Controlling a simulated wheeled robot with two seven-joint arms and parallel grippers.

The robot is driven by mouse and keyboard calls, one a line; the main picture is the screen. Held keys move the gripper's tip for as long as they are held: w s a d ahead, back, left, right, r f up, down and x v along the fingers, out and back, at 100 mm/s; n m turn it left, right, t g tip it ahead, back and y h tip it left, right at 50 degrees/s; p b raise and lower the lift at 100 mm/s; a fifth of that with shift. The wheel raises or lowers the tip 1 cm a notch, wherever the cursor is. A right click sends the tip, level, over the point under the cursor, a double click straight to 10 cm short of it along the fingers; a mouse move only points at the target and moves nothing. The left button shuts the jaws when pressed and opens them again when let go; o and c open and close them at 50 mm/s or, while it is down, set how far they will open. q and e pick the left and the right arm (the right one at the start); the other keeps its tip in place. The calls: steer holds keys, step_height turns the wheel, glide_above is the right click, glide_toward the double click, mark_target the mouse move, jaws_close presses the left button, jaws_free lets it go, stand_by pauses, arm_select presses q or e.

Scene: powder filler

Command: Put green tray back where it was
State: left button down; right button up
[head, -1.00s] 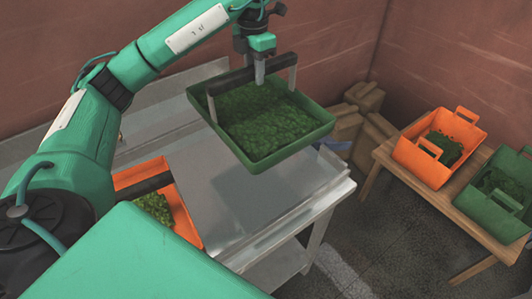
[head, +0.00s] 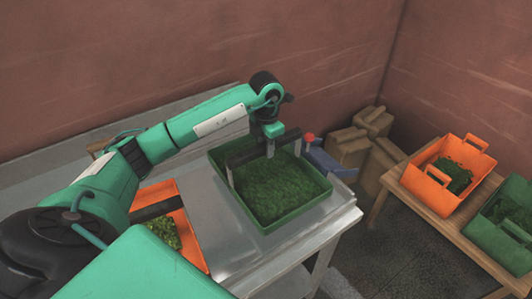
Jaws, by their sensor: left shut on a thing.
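The green tray (head: 283,192) holds green leafy matter and has a dark bar handle across its top. It is at the right part of the metal table (head: 222,248), low over the top or resting on it; I cannot tell which. My left gripper (head: 270,150) is above the tray and shut on its handle. The far underside of the tray is hidden. My right gripper is not in view.
An orange tray (head: 190,235) with green matter stands on the table at left, partly behind my arm. A blue device with a red knob (head: 309,138) is just behind the green tray. A wooden bench (head: 411,205) at right holds an orange crate (head: 423,184) and a green crate (head: 492,232).

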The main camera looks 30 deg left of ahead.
arm_select(q)
steer(key=shift+f, duration=0.45)
step_height(320, 180, down, 3)
steer(key=shift+f+p, duration=0.1)
steer(key=shift+p, duration=0.6)
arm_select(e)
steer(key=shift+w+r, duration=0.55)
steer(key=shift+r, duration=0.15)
arm_select(q)
steer(key=shift+f, duration=0.2)
steer(key=c, duration=1.1)
jaws_free()
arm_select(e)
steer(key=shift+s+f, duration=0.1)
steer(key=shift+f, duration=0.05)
